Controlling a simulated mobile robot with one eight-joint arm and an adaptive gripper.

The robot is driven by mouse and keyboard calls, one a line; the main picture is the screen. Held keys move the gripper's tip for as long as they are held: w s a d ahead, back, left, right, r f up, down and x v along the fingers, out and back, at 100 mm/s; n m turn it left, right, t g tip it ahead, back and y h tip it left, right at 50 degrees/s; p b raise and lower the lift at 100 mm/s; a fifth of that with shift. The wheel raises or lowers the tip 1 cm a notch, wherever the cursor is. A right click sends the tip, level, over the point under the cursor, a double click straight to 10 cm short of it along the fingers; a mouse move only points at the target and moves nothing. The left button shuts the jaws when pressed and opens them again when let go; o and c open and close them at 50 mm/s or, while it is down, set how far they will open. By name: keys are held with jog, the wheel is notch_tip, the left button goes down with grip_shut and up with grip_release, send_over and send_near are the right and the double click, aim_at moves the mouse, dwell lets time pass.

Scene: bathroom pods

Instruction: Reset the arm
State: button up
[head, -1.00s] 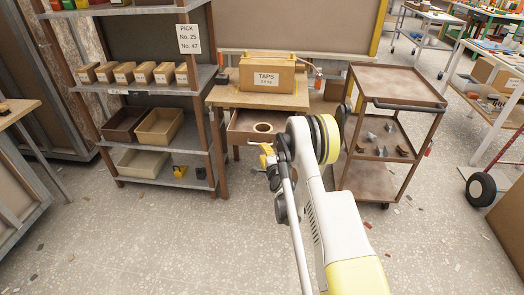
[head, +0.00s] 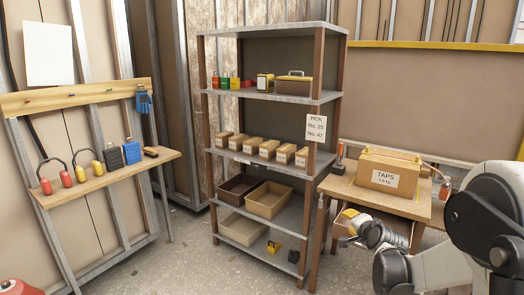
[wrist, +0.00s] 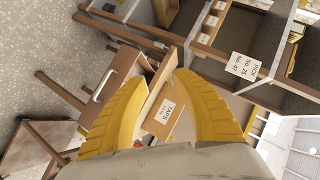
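My arm is folded at the right of the head view, with its white and dark links in front of the workbench. My gripper (head: 350,222) is small and partly hidden there, near the front of the bench. In the wrist view, my gripper's two yellow fingers (wrist: 160,78) stand apart with a gap between them. Nothing is held in the gap. The TAPS carton (wrist: 165,112) shows behind the fingers in the wrist view. In the head view the TAPS carton (head: 386,178) sits on the wooden bench (head: 340,188).
A shelf rack (head: 283,98) with small cartons and bins stands left of the bench. A sign reading PICK No. 25, No. 47 (head: 316,127) hangs on its post. A narrow wall shelf (head: 110,178) with ear defenders is at the left. Grey floor is clear between them.

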jog(key=s+a+r+n+g, duration=0.2)
jog(key=s+a+r+n, duration=0.15)
jog(key=s, duration=0.55)
jog(key=s+a+r+n+g, duration=0.1)
jog(key=s+a+r+n, duration=0.3)
jog(key=s, duration=0.6)
jog(key=s+a+f+n+g, duration=0.1)
jog(key=s+n, duration=0.1)
jog(key=s, duration=0.7)
jog(key=s+a+f+n+g, duration=0.1)
jog(key=s+a+n, duration=0.1)
jog(key=s, duration=0.8)
jog(key=shift+f+n+g, duration=0.3)
jog(key=shift+n+g, duration=0.1)
jog(key=shift+n, duration=0.05)
jog(key=shift+d, duration=0.1)
